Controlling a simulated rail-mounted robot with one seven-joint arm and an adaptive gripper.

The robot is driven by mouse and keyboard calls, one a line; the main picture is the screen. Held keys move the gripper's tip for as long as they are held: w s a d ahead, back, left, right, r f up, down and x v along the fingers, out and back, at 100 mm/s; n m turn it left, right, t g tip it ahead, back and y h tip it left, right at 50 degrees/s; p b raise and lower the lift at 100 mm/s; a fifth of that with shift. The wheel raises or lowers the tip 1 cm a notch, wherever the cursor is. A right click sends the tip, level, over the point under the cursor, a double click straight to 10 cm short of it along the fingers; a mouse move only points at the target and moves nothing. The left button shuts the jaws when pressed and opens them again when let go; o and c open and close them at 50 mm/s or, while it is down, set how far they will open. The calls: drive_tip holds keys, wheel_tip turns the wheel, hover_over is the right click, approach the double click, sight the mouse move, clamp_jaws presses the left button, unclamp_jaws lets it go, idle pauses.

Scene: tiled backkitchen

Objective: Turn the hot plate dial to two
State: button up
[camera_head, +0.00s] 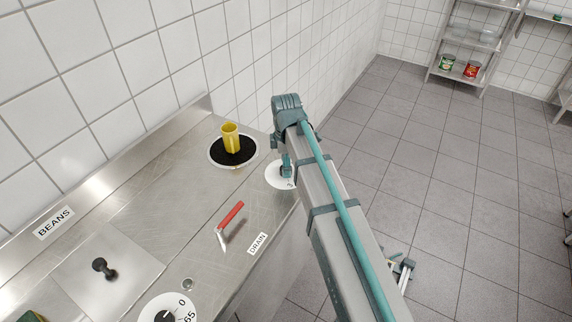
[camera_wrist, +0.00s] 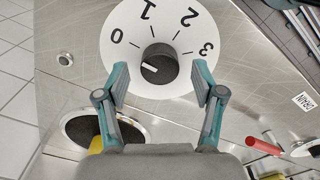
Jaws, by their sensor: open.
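The hot plate dial (camera_wrist: 190,84) is a white disc marked 0, 1, 2 and 3 with a dark central knob (camera_wrist: 158,63). The knob's white pointer line points left, on the side of the 0. In the wrist view my gripper (camera_wrist: 161,84) is open, its fingertips spread to the left and right of the knob and a little below it; contact is not visible. In the head view my gripper (camera_head: 286,168) is over the dial (camera_head: 273,180) and hides part of it. The black round hot plate (camera_head: 219,158) is left of the dial, with a yellow cup (camera_head: 231,137) on it.
A red drain handle (camera_head: 231,214) stands on the steel counter (camera_head: 165,215) near a DRAIN label (camera_head: 257,243). A second dial (camera_head: 182,304) and a lid with a black knob (camera_head: 104,268) are nearer. A tiled wall (camera_head: 150,50) runs behind. Open floor lies right.

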drive_tip(key=shift+f, duration=0.6)
drive_tip(key=shift+c, duration=0.3)
drive_tip(key=c, duration=1.1)
